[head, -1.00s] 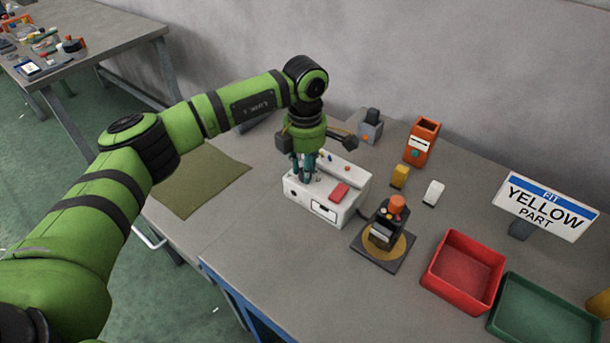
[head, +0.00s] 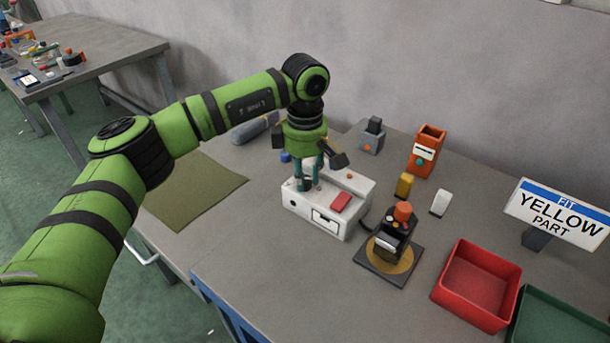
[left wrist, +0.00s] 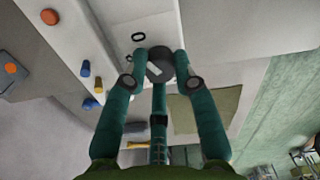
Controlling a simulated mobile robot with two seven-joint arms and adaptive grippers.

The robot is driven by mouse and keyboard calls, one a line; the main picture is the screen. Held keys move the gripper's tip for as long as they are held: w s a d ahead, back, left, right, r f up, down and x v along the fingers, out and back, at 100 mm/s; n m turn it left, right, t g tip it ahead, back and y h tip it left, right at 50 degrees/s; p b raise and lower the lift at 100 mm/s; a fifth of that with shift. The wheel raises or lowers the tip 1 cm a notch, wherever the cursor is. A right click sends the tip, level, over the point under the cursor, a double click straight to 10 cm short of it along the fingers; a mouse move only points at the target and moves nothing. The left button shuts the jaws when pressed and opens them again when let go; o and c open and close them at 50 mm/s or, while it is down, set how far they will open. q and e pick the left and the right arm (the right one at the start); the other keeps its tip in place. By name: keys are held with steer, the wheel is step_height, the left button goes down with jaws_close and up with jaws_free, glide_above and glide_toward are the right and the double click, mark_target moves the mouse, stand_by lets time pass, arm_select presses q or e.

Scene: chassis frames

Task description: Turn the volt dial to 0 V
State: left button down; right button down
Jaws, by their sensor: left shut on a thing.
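A white box (head: 350,220) with a red block-like part (head: 341,201) on top stands on the table, centre of the head view. My left gripper (head: 309,187) points down at the left part of its top. In the left wrist view my left gripper (left wrist: 161,70) is shut on a dark round dial (left wrist: 158,66) with a pale mark, one finger on each side. I cannot read any volt scale. In the head view the fingers largely hide the dial. My right gripper is not in view.
A black device with an orange knob (head: 403,212) stands right of the box. Behind are an orange holder (head: 427,152), yellow block (head: 404,185) and white block (head: 440,203). A red tray (head: 476,284) and sign (head: 552,210) are at right. An olive mat (head: 195,192) lies left.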

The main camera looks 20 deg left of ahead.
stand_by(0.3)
arm_select(q)
steer(key=c, duration=1)
jaws_free()
steer(key=shift+r, duration=0.15)
step_height(320, 180, up, 12)
steer(key=shift+f, duration=0.1)
